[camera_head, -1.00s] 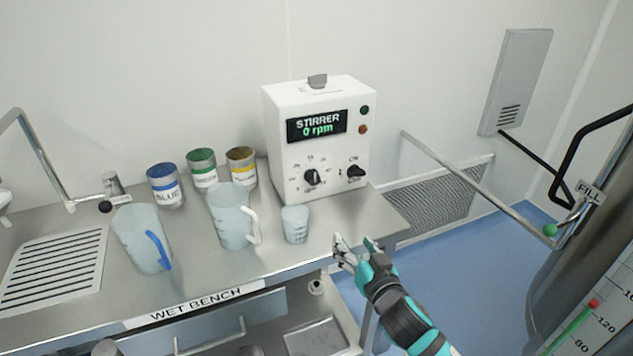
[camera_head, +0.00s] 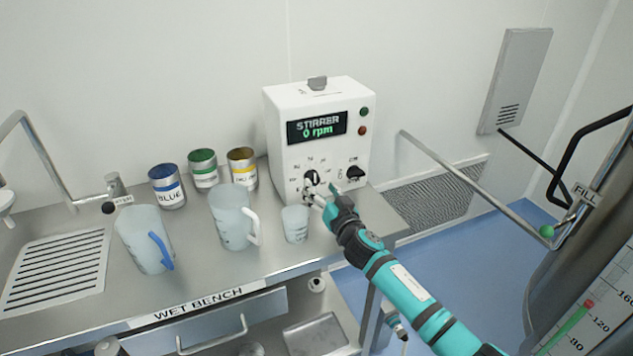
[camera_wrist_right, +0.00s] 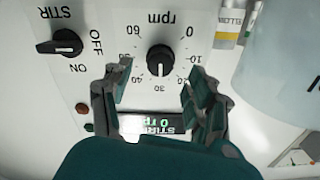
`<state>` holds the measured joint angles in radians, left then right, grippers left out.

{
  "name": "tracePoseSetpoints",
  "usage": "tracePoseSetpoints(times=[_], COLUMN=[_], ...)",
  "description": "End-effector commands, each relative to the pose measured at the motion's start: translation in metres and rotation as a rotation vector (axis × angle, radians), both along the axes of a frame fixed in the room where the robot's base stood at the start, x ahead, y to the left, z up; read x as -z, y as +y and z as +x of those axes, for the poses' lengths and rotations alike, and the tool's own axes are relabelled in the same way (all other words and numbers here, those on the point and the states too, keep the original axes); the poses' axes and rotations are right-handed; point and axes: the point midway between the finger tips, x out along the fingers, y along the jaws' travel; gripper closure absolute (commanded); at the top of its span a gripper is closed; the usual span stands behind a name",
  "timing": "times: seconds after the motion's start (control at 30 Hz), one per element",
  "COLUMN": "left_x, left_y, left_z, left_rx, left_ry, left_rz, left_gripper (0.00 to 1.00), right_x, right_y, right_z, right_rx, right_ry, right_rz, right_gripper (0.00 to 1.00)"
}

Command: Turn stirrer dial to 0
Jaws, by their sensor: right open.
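The white stirrer box (camera_head: 290,160) stands at the back of the bench, and its display (camera_head: 317,126) reads 0 rpm. Its black speed dial (camera_head: 311,176) is partly behind my right gripper (camera_head: 321,193). In the right wrist view, the dial (camera_wrist_right: 160,60) sits inside a ring of rpm numbers from 0 to 60. My open right gripper (camera_wrist_right: 156,74) has a finger on each side of the dial, with visible gaps; I see no contact. The STIR switch knob (camera_wrist_right: 66,43), marked ON and OFF, is left of the dial there. My left gripper is out of view.
A small cup (camera_head: 295,225) stands close to my right gripper. A handled jug (camera_head: 231,218), a blue-handled jug (camera_head: 140,240) and blue (camera_head: 166,187), green (camera_head: 202,169) and yellow (camera_head: 242,168) cans stand further left on the bench (camera_head: 275,255). A metal rail (camera_head: 450,172) runs at right.

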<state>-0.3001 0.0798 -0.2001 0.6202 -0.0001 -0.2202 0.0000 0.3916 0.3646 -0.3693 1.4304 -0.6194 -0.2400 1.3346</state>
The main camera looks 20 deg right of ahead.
Motion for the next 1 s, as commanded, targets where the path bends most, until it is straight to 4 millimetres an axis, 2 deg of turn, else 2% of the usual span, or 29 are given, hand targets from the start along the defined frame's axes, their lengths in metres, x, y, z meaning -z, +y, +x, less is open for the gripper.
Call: tracePoseSetpoints(times=[0.1, 0.23, 0.63, 1.0], left_x=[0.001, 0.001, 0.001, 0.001], left_y=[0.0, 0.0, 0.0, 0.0], left_z=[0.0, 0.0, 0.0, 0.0], left_rx=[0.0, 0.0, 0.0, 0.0], left_ry=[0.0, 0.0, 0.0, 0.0], left_rz=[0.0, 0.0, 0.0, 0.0], left_gripper=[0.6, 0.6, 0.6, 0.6], right_x=[0.0, 0.0, 0.0, 0.0], right_y=[0.001, 0.003, 0.003, 0.003], right_z=[0.018, 0.029, 0.033, 0.033], right_rx=[0.001, 0.0, 0.0, 0.0], right_ry=[-0.001, -0.001, 0.0, 0.0], right_rz=[0.001, 0.001, 0.0, 0.0], right_gripper=[0.42, 0.42, 0.43, 0.91])
